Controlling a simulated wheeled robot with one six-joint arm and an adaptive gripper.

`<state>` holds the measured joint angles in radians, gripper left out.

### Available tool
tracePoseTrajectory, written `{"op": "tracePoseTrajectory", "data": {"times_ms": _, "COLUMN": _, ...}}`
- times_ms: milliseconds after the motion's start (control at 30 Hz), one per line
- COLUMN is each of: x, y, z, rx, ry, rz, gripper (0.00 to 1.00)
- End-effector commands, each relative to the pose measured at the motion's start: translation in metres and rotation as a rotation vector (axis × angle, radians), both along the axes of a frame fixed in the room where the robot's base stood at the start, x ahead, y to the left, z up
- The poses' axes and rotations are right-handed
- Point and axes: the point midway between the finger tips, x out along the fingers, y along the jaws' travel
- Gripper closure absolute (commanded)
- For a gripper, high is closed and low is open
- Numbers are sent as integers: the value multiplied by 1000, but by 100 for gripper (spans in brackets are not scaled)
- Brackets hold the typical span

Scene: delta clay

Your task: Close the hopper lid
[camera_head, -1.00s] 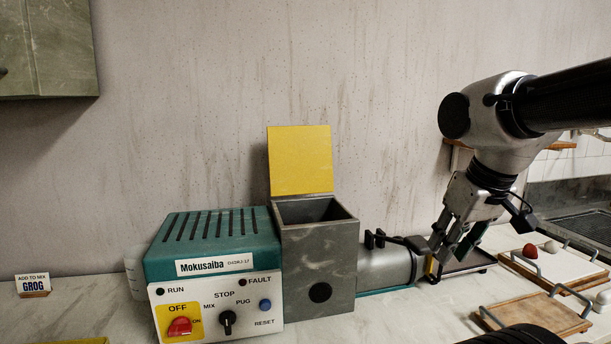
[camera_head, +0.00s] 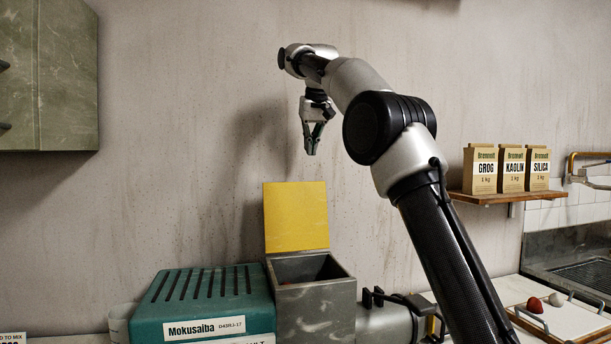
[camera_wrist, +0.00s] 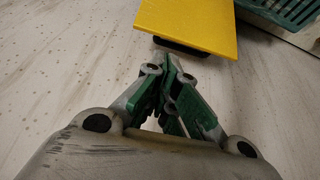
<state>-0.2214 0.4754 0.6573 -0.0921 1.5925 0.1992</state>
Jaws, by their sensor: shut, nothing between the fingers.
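The hopper lid (camera_head: 296,217) is a yellow square panel standing upright at the back edge of the open grey hopper (camera_head: 316,312). The hopper's mouth is uncovered, with something reddish-brown faintly visible inside. My gripper (camera_head: 311,152) is shut and empty, pointing down in the air above the lid's top edge, apart from it. In the wrist view, my gripper's green fingers (camera_wrist: 170,62) meet just short of the yellow lid (camera_wrist: 188,24), with a dark part under the lid's near edge.
The teal Mokusaiba machine (camera_head: 205,300) adjoins the hopper on the left; its vents (camera_wrist: 285,10) show in the wrist view. A wall cabinet (camera_head: 50,75) hangs upper left. A shelf (camera_head: 508,197) with grog, kaolin and silica bags is at right. The wall is close behind.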

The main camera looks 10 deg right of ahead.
Motion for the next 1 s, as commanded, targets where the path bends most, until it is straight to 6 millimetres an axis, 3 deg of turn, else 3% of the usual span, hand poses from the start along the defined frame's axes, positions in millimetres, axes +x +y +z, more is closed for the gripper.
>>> {"op": "tracePoseTrajectory", "data": {"times_ms": 167, "x": 9, "y": 4, "z": -8, "rx": 0, "ry": -1, "rz": -1, "gripper": 100}}
{"op": "tracePoseTrajectory", "data": {"times_ms": 700, "x": 44, "y": 4, "z": -84, "rx": 1, "ry": -2, "rz": 0, "gripper": 100}}
{"op": "tracePoseTrajectory", "data": {"times_ms": 1000, "x": 48, "y": 4, "z": -91, "rx": 1, "ry": -4, "rz": 0, "gripper": 100}}
